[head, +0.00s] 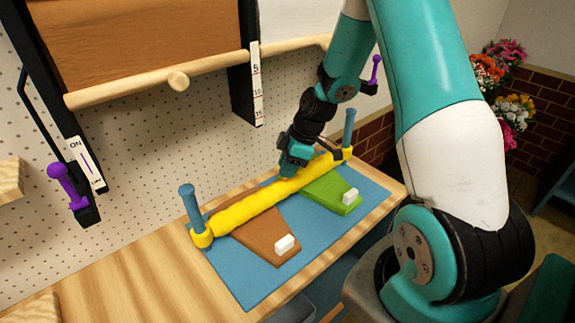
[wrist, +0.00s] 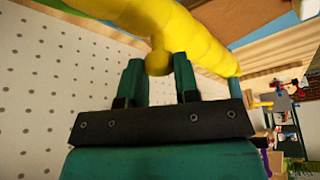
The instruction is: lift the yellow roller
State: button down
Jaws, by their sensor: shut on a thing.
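The yellow roller (head: 245,207) is a long, lumpy bar lying across the blue mat (head: 240,278), with a yellow collar and an upright blue post at each end. In the wrist view, the roller (wrist: 195,35) fills the top, and a small yellow knob (wrist: 158,62) sticks out from it between the fingers. The fingers also show in the wrist view (wrist: 158,72). I cannot tell whether the roller touches the mat.
A brown wedge (head: 262,236) and a green wedge (head: 328,194), each with a white block, lie on the mat in front of the roller. Pegboard stands behind. A purple-knobbed lever (head: 66,183) is at left, flowers (head: 512,108) at right. Bare wooden table (head: 130,272) lies left.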

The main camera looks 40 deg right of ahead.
notch_tip(320, 180, up, 11)
jog(key=p, duration=0.4)
jog(key=shift+w+f, duration=0.15)
jog(key=shift+f, duration=0.05)
jog(key=c, duration=1)
grip_release()
jog(key=shift+r, duration=0.1)
jog(key=shift+o, duration=0.8)
jog(key=b+v, duration=0.2)
jog(key=v, duration=1.5)
jog(key=shift+s+b, duration=0.25)
jog(key=shift+b, duration=0.15)
